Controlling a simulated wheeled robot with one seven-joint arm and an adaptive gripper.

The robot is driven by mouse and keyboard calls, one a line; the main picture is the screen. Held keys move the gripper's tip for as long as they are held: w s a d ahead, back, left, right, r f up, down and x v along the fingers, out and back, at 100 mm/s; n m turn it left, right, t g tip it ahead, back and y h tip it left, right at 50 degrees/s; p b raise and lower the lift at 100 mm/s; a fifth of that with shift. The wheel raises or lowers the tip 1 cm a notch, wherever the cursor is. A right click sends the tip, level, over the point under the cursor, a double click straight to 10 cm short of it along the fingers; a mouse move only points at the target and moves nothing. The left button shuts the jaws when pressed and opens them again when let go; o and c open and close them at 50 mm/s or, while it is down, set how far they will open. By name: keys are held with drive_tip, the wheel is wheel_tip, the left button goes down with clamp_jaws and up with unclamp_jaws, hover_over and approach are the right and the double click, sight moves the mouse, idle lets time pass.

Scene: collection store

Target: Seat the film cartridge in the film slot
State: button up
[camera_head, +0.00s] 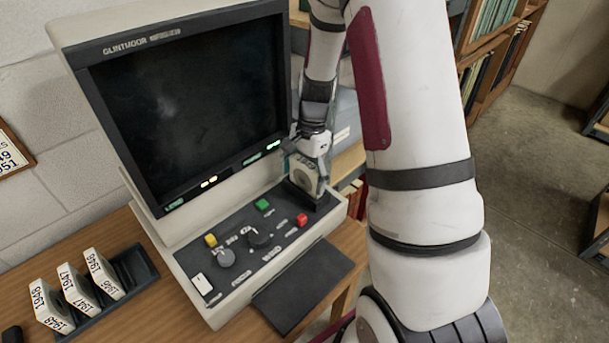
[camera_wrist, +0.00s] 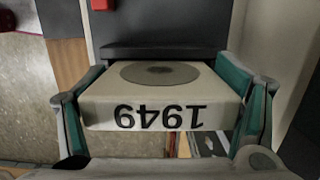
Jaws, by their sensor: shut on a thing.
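The film cartridge (camera_head: 305,177) is a cream box marked 1949; its label reads upside down in the wrist view (camera_wrist: 160,115), where a grey disc shows on its face. My gripper (camera_head: 311,158) is shut on it, with teal-padded fingers on both sides, also seen in the wrist view (camera_wrist: 165,92). The dark film slot (camera_head: 318,200) is at the right end of the reader's control panel. In the wrist view the slot's dark block (camera_wrist: 140,50) lies at the cartridge's far end. The cartridge's lower edge meets the slot; how deep it sits is hidden.
The reader's screen (camera_head: 190,100) stands behind the panel, close to my gripper. Green, red and yellow buttons and knobs lie left of the slot. A black rack (camera_head: 138,268) holds several dated cartridges on the wooden table. Shelves of books stand at upper right.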

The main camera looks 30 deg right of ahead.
drive_tip(key=shift+f, duration=0.5)
drive_tip(key=o, duration=1.4)
drive_tip(key=shift+r, duration=0.1)
drive_tip(key=shift+w+d+r+p, duration=0.2)
drive_tip(key=shift+r+p, duration=0.5)
drive_tip(key=shift+r, duration=1.1)
drive_tip(key=shift+s+d+r+p, duration=0.1)
drive_tip(key=shift+d+r+p, duration=0.45)
drive_tip(key=shift+r, duration=1.2)
drive_tip(key=shift+w+d+r+p, duration=0.1)
drive_tip(key=shift+r+p, duration=0.8)
drive_tip(key=shift+r, duration=0.9)
